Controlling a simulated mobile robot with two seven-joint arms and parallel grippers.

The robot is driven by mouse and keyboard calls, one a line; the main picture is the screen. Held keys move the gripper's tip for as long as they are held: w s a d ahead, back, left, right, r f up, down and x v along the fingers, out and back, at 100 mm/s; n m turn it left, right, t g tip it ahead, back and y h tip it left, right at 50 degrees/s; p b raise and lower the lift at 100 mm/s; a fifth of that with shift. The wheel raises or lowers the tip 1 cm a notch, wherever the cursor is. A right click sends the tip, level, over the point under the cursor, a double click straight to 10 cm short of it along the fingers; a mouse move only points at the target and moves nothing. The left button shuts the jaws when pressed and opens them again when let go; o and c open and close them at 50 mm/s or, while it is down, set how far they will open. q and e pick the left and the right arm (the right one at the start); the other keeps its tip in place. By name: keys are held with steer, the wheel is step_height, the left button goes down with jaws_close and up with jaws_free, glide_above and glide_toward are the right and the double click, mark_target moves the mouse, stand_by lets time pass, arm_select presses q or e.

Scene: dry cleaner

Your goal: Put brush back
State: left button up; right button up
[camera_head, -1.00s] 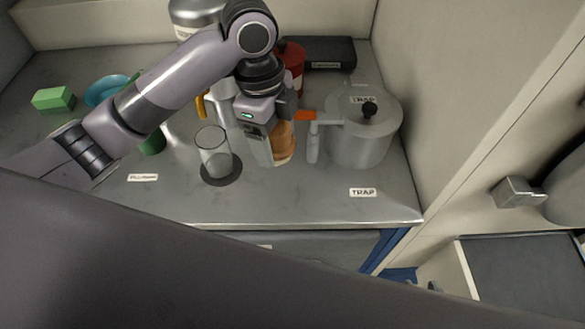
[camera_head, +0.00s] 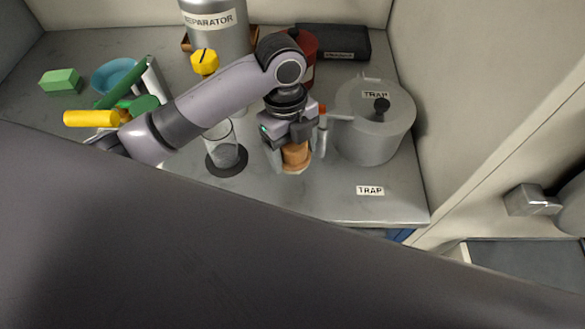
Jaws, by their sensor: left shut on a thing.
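My left gripper (camera_head: 297,158) points down over the grey counter, its fingers on both sides of a brown, wood-coloured round piece (camera_head: 295,153) with a paler, wider lower end. This piece looks like the brush; its bristles cannot be made out and its top is hidden by the gripper. The gripper is shut on it. I cannot tell whether its lower end touches the counter. A clear glass cylinder (camera_head: 222,145) stands on a dark round disc (camera_head: 227,170) just left of the gripper. My right gripper is not in view.
A grey lidded pot marked TRAP (camera_head: 371,130) stands close on the right, its side arm near my gripper. A red container (camera_head: 303,48), a dark box (camera_head: 335,42) and a SEPARATOR vessel (camera_head: 215,25) are behind. Green, blue and yellow items (camera_head: 90,118) lie left.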

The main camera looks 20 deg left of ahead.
arm_select(q)
step_height(320, 180, down, 8)
steer(key=shift+r, duration=0.1)
stand_by(0.4)
steer(key=o, duration=1.4)
steer(key=r, duration=0.4)
steer(key=a+r, duration=0.1)
steer(key=r, duration=0.7)
steer(key=shift+w+a, duration=0.15)
steer(key=shift+w, duration=0.25)
steer(key=shift+f, duration=0.1)
